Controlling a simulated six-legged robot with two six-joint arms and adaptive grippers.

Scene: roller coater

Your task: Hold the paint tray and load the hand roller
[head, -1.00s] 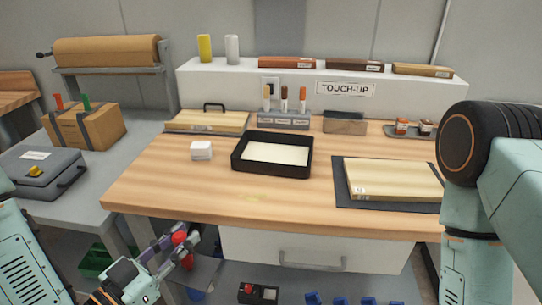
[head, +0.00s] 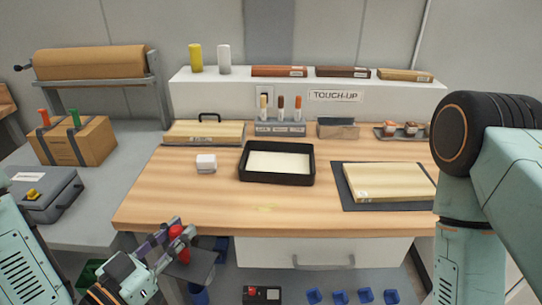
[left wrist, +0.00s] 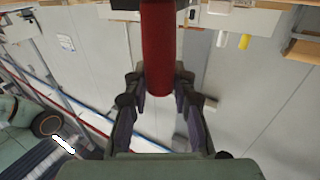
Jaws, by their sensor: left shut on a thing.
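The paint tray (head: 275,179) is a black rectangular tray with a pale cream filling, flat on the wooden bench near its middle. My left gripper (head: 170,238) is in front of the bench's front left edge, low and well apart from the tray. It is shut on a red round handle (head: 177,245), which shows in the left wrist view (left wrist: 160,50) as a red cylinder between the fingers. I take it for the hand roller's handle; no roller head can be made out. My right gripper is out of view; only part of my right arm shows.
A white block (head: 206,164) sits left of the tray. A pale board (head: 390,182) lies on a dark mat at right. Marker holders (head: 280,129) and a wooden panel with a handle (head: 204,132) stand behind. The bench front between is clear.

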